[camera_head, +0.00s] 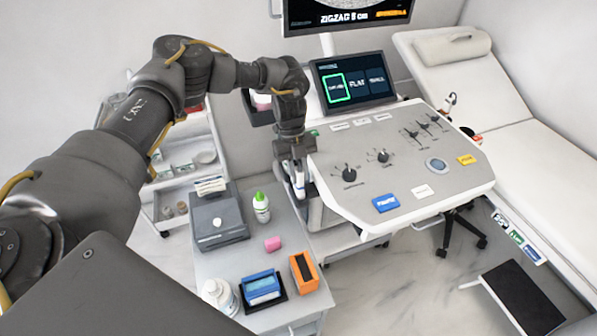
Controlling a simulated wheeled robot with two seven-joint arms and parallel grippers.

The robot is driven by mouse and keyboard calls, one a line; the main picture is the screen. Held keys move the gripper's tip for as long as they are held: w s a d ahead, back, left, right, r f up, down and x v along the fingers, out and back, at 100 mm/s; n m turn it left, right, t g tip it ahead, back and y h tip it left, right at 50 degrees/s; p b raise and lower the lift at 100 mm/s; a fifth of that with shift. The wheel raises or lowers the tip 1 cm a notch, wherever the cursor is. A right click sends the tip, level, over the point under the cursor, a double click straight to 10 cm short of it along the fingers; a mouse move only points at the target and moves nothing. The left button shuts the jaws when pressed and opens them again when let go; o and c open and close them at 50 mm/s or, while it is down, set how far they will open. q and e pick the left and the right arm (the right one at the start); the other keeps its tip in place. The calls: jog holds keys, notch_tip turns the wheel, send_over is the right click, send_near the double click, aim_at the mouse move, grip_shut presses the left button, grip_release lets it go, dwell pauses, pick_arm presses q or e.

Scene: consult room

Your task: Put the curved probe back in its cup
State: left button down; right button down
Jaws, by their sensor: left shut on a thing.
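My left gripper (297,178) reaches down at the left edge of the ultrasound console (400,165). It is shut on a white probe (299,188), most likely the curved probe, which is mostly covered by the fingers. The probe hangs roughly upright beside the console's left edge, above the side table. I cannot make out its cup clearly; the area under the gripper and the console edge is dark and partly hidden. My right gripper is not in view.
The side table (217,268) holds a grey box (218,222), a green-capped bottle (261,207), a pink item (272,244), a blue box (262,288), an orange box (304,272) and a white bottle (219,296). A touchscreen (352,82) stands behind the console. An examination bed (520,150) is at right.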

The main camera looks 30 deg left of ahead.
pick_arm(q)
jog(key=shift+f, duration=0.25)
dwell(0.3)
jog(key=c, duration=1.2)
grip_release()
jog(key=shift+o, duration=0.2)
jog(key=shift+r, duration=0.1)
